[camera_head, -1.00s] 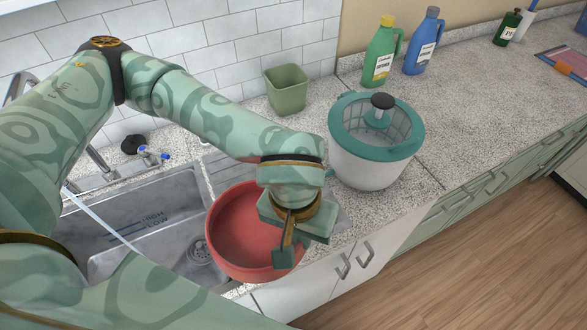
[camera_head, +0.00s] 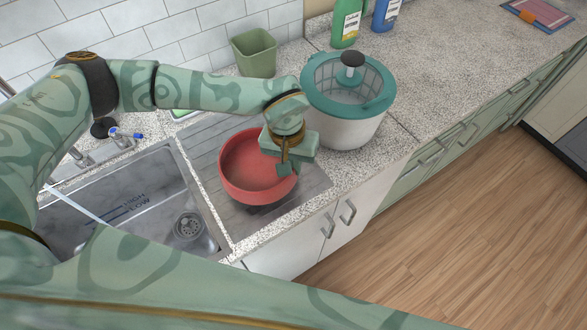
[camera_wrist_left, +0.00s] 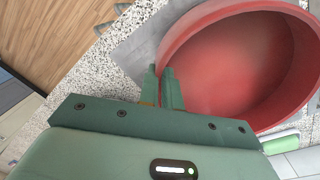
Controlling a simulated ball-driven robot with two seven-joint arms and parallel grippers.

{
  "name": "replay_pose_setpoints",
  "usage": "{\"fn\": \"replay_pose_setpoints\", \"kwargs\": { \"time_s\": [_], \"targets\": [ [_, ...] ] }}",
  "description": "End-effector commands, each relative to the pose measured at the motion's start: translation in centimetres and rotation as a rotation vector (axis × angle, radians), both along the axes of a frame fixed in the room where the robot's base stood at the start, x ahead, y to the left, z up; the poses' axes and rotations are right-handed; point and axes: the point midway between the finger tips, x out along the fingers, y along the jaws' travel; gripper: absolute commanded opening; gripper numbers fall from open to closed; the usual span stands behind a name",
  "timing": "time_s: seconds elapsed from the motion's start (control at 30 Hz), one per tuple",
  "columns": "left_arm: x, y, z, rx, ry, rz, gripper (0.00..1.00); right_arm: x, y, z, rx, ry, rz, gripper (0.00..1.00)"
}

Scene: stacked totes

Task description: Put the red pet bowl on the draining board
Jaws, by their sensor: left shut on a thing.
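The red pet bowl (camera_head: 250,178) is over the grooved grey draining board (camera_head: 312,184), right of the sink. A dark shadow lies under its near side, so it seems to be slightly above the board; contact is not clear. My left gripper (camera_head: 284,166) is shut on the bowl's right rim. In the left wrist view the fingers (camera_wrist_left: 165,88) pinch the wall of the bowl (camera_wrist_left: 235,65), which looks empty. The draining board (camera_wrist_left: 140,48) also shows there past the bowl. My right gripper is not in view.
The sink (camera_head: 140,205) is left of the board. A white and teal salad spinner (camera_head: 345,125) stands close right of my left gripper. A green square pot (camera_head: 254,55) stands behind. Green (camera_head: 345,22) and blue (camera_head: 386,12) bottles stand farther back.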

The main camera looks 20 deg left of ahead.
Motion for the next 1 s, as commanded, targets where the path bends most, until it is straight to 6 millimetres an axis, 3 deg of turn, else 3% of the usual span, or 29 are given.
{"fn": "replay_pose_setpoints", "kwargs": {
  "time_s": [0.17,0.4,0.77,0.8,0.83,1.0],
  "targets": [
    [0.6,0.0,-0.8,-0.001,0.000,0.000,0.00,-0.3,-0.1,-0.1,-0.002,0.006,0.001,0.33],
    [0.8,0.1,-4.1,0.000,0.002,0.000,0.00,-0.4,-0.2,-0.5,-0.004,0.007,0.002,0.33],
    [0.9,0.1,-4.5,-0.001,-0.001,-0.001,0.00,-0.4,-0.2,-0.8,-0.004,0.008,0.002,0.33],
    [0.9,0.1,-4.4,-0.001,0.000,-0.001,0.17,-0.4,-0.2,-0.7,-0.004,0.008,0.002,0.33],
    [0.9,0.1,-4.4,-0.001,0.000,-0.001,0.25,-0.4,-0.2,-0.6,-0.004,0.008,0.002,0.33],
    [0.9,0.1,-4.4,0.000,0.000,-0.001,0.28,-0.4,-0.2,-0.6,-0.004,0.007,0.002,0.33]
  ]
}}
